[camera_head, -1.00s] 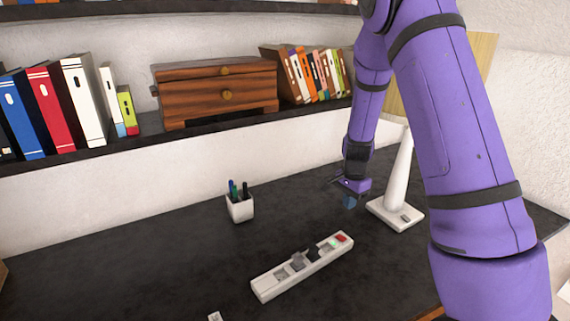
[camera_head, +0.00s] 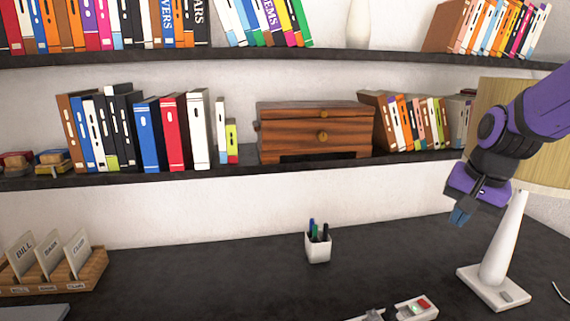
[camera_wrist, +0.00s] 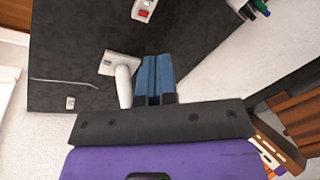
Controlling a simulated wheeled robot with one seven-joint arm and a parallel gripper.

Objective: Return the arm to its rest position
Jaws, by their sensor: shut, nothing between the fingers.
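My purple arm enters the head view from the right edge. My gripper (camera_head: 460,216) is in the air above the desk, just left of the white lamp stem, with its blue fingers pointing down. In the wrist view the blue fingers (camera_wrist: 156,78) are together with nothing between them. I cannot tell from the head view whether the gripper touches the lamp.
The white lamp (camera_head: 497,255) stands on the dark desk (camera_head: 200,275). A pen cup (camera_head: 318,245) and a power strip (camera_head: 405,309) are nearby. A shelf with a wooden drawer box (camera_head: 315,132) and books runs behind. A card holder (camera_head: 60,275) is at left.

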